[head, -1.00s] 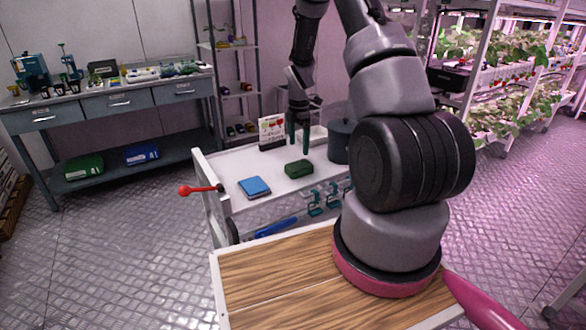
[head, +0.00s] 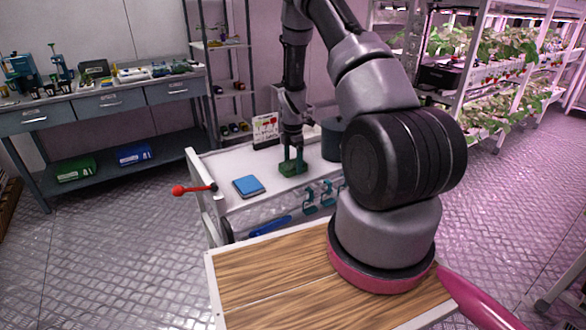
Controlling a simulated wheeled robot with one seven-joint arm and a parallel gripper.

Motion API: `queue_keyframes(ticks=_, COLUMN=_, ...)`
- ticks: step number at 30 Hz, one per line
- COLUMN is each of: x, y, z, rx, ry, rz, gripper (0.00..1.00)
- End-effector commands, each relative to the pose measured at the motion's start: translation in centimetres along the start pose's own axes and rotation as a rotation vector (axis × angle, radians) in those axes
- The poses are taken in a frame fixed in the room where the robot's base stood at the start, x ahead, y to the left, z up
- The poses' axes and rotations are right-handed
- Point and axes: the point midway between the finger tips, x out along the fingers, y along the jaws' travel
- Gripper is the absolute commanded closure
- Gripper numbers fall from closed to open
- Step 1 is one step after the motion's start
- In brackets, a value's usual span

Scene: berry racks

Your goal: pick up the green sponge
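The green sponge (head: 291,171) lies on the white top of the cart (head: 225,165), partly covered by my gripper. A gap shows between the fingers. Fingers and sponge are close in colour, so I cannot tell whether the fingers press on it. The sponge appears to rest on the cart top.
A blue sponge-like block (head: 248,186) lies left of the green sponge. A berry-picture sign (head: 265,131) and a dark round pot (head: 332,139) stand behind. A red-knobbed handle (head: 180,190) sticks out at the cart's left.

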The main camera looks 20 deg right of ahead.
Motion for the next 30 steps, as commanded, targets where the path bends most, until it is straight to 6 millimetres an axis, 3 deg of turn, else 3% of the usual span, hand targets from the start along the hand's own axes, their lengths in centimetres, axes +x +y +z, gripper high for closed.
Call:
queue_keyframes(ticks=1, x=0.0, y=0.0, z=0.0, rx=0.0, ry=0.0, rz=0.0, gripper=0.31)
queue_keyframes(ticks=4, x=0.0, y=0.0, z=0.0, rx=0.0, ry=0.0, rz=0.0, gripper=0.69)
queue_keyframes(ticks=5, x=0.0, y=0.0, z=0.0, rx=0.0, ry=0.0, rz=0.0, gripper=0.71)
queue_keyframes(ticks=14, x=-0.7, y=0.1, z=0.0, rx=0.001, ry=0.001, rz=0.002, gripper=0.72)
queue_keyframes(ticks=24, x=-7.1, y=0.1, z=0.1, rx=0.001, ry=-0.001, rz=0.004, gripper=0.72)
queue_keyframes(ticks=30, x=-9.6, y=0.0, z=0.0, rx=0.0, ry=0.001, rz=0.001, gripper=0.72)
